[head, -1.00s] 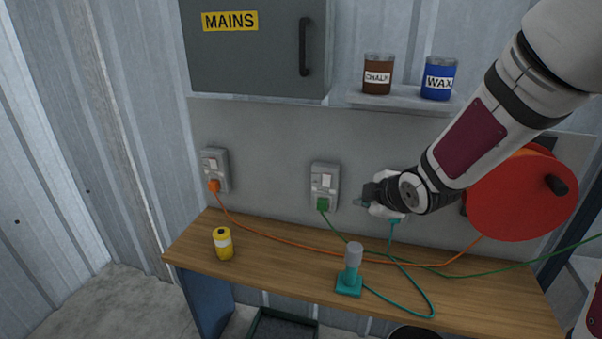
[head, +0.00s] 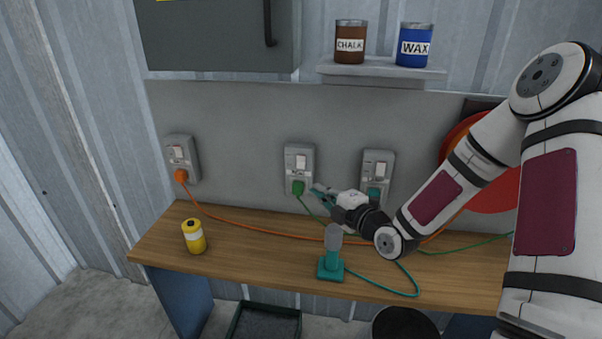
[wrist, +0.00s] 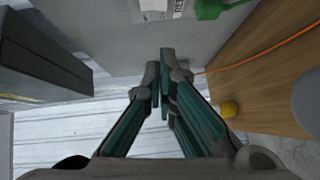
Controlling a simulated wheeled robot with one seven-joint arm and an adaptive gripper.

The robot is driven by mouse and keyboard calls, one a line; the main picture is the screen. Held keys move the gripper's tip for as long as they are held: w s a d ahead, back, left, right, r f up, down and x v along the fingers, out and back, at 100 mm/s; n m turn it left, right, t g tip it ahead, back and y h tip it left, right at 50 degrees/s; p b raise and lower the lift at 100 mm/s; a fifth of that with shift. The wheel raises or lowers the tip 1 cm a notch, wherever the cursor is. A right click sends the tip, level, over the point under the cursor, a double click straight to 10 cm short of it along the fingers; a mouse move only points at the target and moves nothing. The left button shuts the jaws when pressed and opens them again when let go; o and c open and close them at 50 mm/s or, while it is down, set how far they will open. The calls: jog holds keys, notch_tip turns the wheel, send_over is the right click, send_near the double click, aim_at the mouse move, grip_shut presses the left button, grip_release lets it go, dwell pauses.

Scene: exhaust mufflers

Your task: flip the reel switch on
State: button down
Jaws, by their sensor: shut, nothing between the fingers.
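The red cable reel (head: 482,185) is at the right, partly hidden behind my arm. Its orange cable (head: 245,228) runs along the bench to an orange plug (head: 181,176) in the left wall socket (head: 193,160). That socket's pale rocker switch (head: 177,153) sits above the plug; its position is too small to tell. My gripper (head: 317,192) is shut and empty, in front of the panel just right of the middle socket's green plug (head: 298,187). In the wrist view, the closed fingertips (wrist: 160,72) are below the middle socket (wrist: 160,8), apart from it.
The right socket (head: 378,164) has a teal plug. On the bench (head: 250,262) stand a yellow can (head: 194,236) and a teal lamp (head: 331,262). A grey cabinet (head: 215,35) and a shelf (head: 385,72) with two tins are above. The panel between left and middle sockets is clear.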

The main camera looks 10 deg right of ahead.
aim_at(301, 162)
jog(key=w+d+x, duration=0.1)
jog(key=d+x, duration=0.1)
jog(key=x, duration=1.1)
jog(key=shift+d+f, duration=0.15)
jog(key=shift+d, duration=0.2)
